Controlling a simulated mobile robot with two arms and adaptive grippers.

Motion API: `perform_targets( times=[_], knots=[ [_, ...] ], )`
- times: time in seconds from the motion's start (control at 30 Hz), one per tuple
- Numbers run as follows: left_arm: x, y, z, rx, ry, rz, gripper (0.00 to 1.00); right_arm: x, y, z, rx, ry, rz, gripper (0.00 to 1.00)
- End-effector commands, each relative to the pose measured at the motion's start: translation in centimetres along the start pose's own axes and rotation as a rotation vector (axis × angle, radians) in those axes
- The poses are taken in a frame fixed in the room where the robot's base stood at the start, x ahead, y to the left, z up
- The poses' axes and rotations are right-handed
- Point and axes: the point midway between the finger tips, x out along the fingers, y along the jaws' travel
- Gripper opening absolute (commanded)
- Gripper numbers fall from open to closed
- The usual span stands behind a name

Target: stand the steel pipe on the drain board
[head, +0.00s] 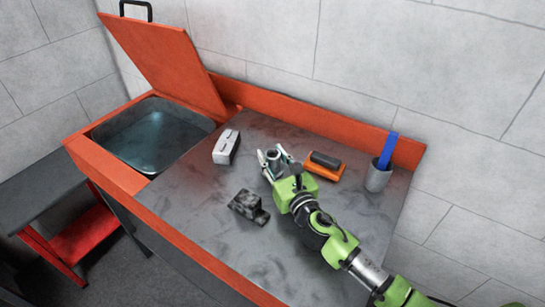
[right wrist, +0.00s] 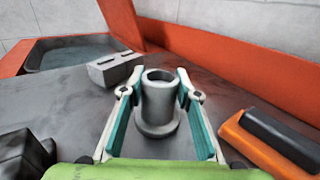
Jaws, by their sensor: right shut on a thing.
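The steel pipe (head: 273,159) is a short grey hollow cylinder with a wider flange at its foot. In the right wrist view the pipe (right wrist: 159,104) is upright, its open end up and its flange down. My right gripper (head: 272,154) is shut on it, with a teal-padded finger on each side, as the right wrist view also shows (right wrist: 156,84). The drain board (head: 312,240) is the dark grey, smudged top beside the sink. The pipe is over the board; its flange looks on or very close to the surface. My left gripper is not in view.
A pale slotted block (head: 226,148) lies left of the pipe, a black block (head: 247,206) in front. An orange-and-black brush (head: 323,167) and a grey cup (head: 378,177) with a blue item are on the right. The sink (head: 150,135) is open under its raised orange lid (head: 165,62).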

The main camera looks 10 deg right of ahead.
Motion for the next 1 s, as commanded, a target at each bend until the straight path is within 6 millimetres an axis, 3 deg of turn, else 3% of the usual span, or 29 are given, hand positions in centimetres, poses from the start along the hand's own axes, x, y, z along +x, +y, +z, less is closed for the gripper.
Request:
perform_targets(
  times=[0.17, 0.2, 0.27, 0.67, 0.77, 1.0],
  knots=[
    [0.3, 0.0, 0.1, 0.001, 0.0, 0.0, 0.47, 0.0, 0.0, -0.2, -0.001, -0.003, 0.0, 0.0],
    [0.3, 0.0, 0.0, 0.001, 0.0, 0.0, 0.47, 0.0, 0.0, -0.3, -0.001, 0.0, 0.0, 0.35],
    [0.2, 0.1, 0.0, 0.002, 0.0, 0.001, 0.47, 0.0, 0.0, -0.2, -0.001, 0.0, 0.0, 0.47],
    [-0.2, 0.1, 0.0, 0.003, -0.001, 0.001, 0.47, 0.0, 0.0, 0.3, 0.0, -0.001, 0.0, 0.47],
    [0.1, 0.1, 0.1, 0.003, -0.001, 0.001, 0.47, -1.3, 0.0, -0.1, -0.001, 0.001, 0.0, 0.47],
    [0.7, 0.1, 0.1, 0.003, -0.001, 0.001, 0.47, -6.5, 0.1, -0.2, -0.001, 0.003, 0.002, 0.47]
  ],
)
